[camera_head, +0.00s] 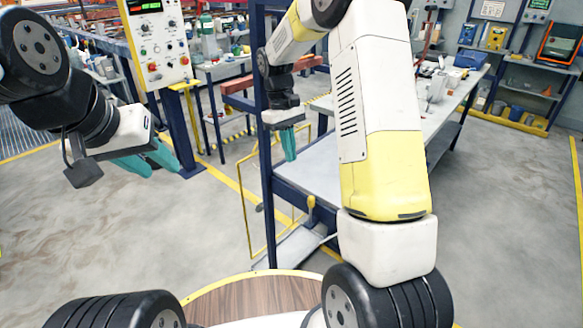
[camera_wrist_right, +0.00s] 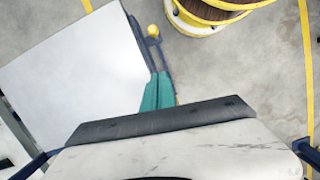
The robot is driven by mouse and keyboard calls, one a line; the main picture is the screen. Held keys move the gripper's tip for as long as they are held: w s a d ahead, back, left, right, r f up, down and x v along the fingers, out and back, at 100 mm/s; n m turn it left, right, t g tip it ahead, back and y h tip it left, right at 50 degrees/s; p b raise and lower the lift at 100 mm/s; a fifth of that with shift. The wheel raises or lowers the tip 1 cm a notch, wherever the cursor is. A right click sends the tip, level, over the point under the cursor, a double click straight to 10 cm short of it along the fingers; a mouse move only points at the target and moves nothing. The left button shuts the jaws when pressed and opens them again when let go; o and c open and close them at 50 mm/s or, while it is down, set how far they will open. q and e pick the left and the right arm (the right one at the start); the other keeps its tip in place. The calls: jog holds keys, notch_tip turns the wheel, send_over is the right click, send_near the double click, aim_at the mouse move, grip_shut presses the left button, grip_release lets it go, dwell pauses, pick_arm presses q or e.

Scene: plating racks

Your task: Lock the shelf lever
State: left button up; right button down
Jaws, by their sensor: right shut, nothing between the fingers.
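The shelf lever shows as a yellow knob (camera_head: 311,201) on a dark stem at the front edge of the grey shelf (camera_head: 318,178). In the right wrist view the yellow knob (camera_wrist_right: 153,31) stands beside the corner of the pale shelf (camera_wrist_right: 70,75). My right gripper (camera_head: 290,156) is shut and empty, pointing down above the shelf near its frame post. Its teal fingers (camera_wrist_right: 158,80) lie together, below the knob in the wrist view and apart from it. My left gripper (camera_head: 165,172) hangs at the left, its teal fingers spread and empty, far from the lever.
A dark blue frame post (camera_head: 265,190) rises beside the shelf, and a yellow wire frame (camera_head: 247,205) stands left of it. A control panel (camera_head: 157,45) stands behind my left arm. The floor at left and right is clear.

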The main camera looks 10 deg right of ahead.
send_near(311, 211)
jog(key=w+a+f, duration=0.2)
jog(key=w+f, duration=0.1)
jog(key=w, duration=0.2)
jog(key=s, duration=0.1)
jog(key=s+d, duration=0.1)
jog(key=s, duration=0.1)
jog(key=shift+s+d+f, duration=0.25)
jog(key=shift+s+f, duration=0.05)
jog(key=shift+f, duration=0.1)
